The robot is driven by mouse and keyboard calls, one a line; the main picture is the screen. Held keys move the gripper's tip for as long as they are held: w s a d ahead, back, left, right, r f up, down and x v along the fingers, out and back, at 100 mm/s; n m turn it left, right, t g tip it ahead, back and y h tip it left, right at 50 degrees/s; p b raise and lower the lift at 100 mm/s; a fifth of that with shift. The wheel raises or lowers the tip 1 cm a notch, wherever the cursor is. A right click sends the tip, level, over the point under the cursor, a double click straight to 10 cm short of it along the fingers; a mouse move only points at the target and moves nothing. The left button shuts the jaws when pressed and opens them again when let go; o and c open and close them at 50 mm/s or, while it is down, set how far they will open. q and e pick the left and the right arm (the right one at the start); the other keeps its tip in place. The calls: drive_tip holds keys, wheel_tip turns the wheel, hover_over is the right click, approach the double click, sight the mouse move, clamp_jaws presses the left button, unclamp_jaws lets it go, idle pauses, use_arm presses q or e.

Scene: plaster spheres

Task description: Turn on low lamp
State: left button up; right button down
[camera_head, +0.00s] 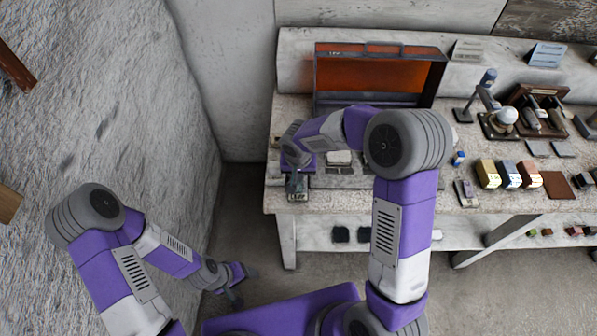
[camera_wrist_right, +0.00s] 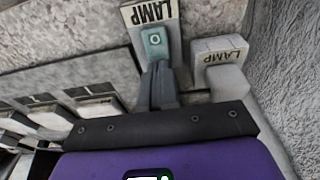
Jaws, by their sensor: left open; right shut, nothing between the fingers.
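A switch box labelled LAMP (camera_wrist_right: 150,16), with a green button (camera_wrist_right: 154,40) marked with a ring or O, is at the top middle of the right wrist view. A second, paler box labelled LAMP (camera_wrist_right: 218,56) stands to its right. My right gripper (camera_wrist_right: 158,72) is shut and empty, its fingertips at the lower edge of the green button; I cannot tell if they touch it. In the head view my right gripper (camera_head: 298,186) is at the bench's front left corner, partly hiding a switch box. My left gripper (camera_head: 238,284) is open and empty, low beside the wall.
The workbench (camera_head: 450,200) has an orange-panelled box (camera_head: 375,75) at its back left. Several colored blocks (camera_head: 510,174) and a stand with a white sphere (camera_head: 507,116) are on its right. A rough wall (camera_head: 100,90) rises at left. Bare floor lies before the bench.

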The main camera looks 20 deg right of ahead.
drive_tip(key=shift+w+d+g+p, duration=0.15)
drive_tip(key=shift+g+p, duration=0.25)
drive_tip(key=shift+p, duration=0.55)
drive_tip(key=shift+f, duration=0.25)
drive_tip(key=shift+b, duration=0.3)
drive_tip(key=shift+s+a+r+b, duration=0.15)
drive_tip(key=shift+s+b, duration=0.05)
drive_tip(key=shift+s, duration=0.2)
drive_tip(key=shift+s+a+r+b, duration=0.1)
drive_tip(key=shift+s+a+b, duration=0.05)
drive_tip(key=shift+s, duration=0.25)
